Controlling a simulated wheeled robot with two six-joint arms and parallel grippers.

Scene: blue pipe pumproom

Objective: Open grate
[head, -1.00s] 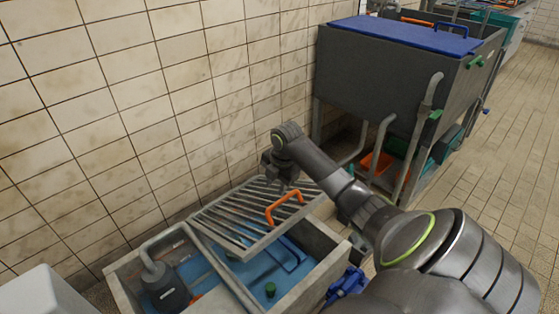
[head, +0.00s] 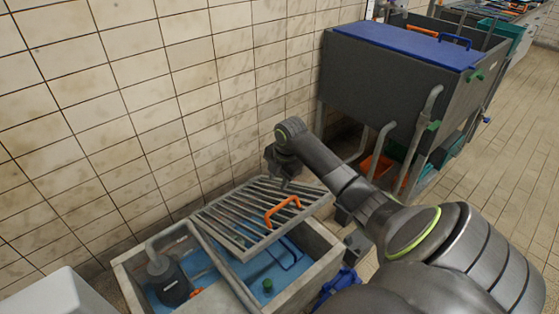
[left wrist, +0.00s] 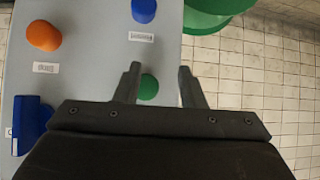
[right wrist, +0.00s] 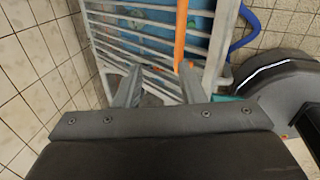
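The grate (head: 240,222) is a light metal frame of slats over the concrete tank (head: 322,262). It sits at an angle, its front edge above the blue water. Its orange handle (head: 283,211) stands on the near right part. My right gripper (head: 279,172) is just behind the handle, over the grate's far side. In the right wrist view the right fingers (right wrist: 160,85) are apart, and the orange handle (right wrist: 181,32) runs close to the right-hand finger; whether they touch is unclear. My left gripper (left wrist: 160,85) is open and empty, away from the grate.
A tiled wall (head: 110,90) runs behind the tank. A dark tank with a blue lid (head: 405,45) stands to the right. A pump (head: 165,280) sits in the water left of the grate. Below the left gripper is a grey panel (left wrist: 90,60) with coloured buttons.

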